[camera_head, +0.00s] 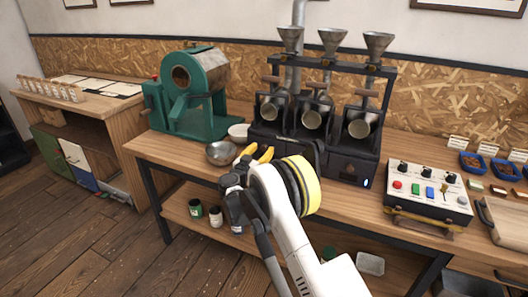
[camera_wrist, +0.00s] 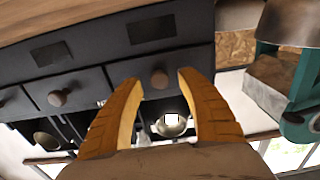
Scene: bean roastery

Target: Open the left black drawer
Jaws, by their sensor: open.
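The black machine (camera_head: 350,168) with three metal funnels stands on the wooden bench. My arm hides much of its lower left front in the head view. The wrist view looks tilted and upside down, with the green roaster at its right. There the left black drawer (camera_wrist: 188,58) carries a round dark knob (camera_wrist: 159,80) and looks closed. My gripper (camera_wrist: 160,77) is open, its yellow fingers on either side of the knob in the picture; I cannot tell whether they touch it. The yellow fingers (camera_head: 255,153) also show in the head view beside the machine's left front.
A second drawer knob (camera_wrist: 58,98) lies left in the wrist view. The green roaster (camera_head: 192,100) and a metal bowl (camera_head: 221,153) stand left of my gripper. A control box (camera_head: 428,190) sits at the right. Jars stand on the lower shelf (camera_head: 180,205).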

